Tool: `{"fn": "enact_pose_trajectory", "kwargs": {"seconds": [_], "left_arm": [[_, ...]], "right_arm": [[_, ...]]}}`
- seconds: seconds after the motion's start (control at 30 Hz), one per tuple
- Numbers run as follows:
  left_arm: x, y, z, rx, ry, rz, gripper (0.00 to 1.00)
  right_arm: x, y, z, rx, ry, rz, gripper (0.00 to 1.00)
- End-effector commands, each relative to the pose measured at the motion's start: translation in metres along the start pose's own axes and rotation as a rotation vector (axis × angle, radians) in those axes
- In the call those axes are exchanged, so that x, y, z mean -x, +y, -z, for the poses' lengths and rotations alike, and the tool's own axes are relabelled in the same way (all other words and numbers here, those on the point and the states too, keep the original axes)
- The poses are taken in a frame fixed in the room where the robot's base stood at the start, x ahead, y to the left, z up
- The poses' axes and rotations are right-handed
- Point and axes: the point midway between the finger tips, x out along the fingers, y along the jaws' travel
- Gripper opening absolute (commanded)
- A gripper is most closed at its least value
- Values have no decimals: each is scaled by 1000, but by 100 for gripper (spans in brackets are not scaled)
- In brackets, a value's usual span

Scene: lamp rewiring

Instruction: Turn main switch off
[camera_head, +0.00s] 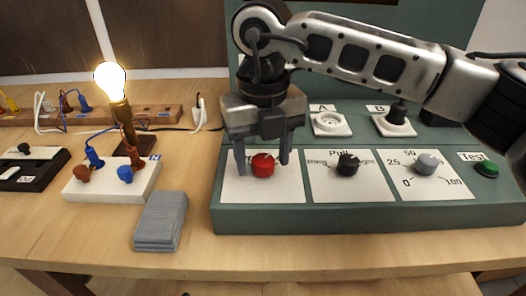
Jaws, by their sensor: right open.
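A red knob (263,166) sits on a white plate at the left end of the green panel. The lettering on that plate is mostly hidden by my gripper, so I cannot read whether it is the main switch. My right gripper (262,168) points down over this plate, open, with one finger on each side of the red knob. I cannot tell whether the fingers touch it. A lit bulb (110,82) glows on a lamp stand at the left. My left gripper is not in view.
The green panel (330,217) also carries a black knob (347,164), a grey dial (426,162), a green test button (488,169) and sockets A and B. A white terminal block (105,193), grey stacked pads (160,220) and a black switch box (28,170) stand left.

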Motion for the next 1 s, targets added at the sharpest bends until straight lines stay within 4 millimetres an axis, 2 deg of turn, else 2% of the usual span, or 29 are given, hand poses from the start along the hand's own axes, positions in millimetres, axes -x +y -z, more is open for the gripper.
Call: {"fn": "enact_pose_trajectory", "kwargs": {"seconds": [0.23,0.27,0.4,0.77,1.0], "left_arm": [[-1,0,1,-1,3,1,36],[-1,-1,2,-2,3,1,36],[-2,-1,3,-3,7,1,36],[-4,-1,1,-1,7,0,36],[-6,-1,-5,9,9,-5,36]], "right_arm": [[-1,0,0,0,0,0,55],[-1,0,0,0,0,0,50],[-1,0,0,0,0,0,11],[-1,0,0,36,-1,0,11],[-2,0,0,169,-2,0,11]]}}
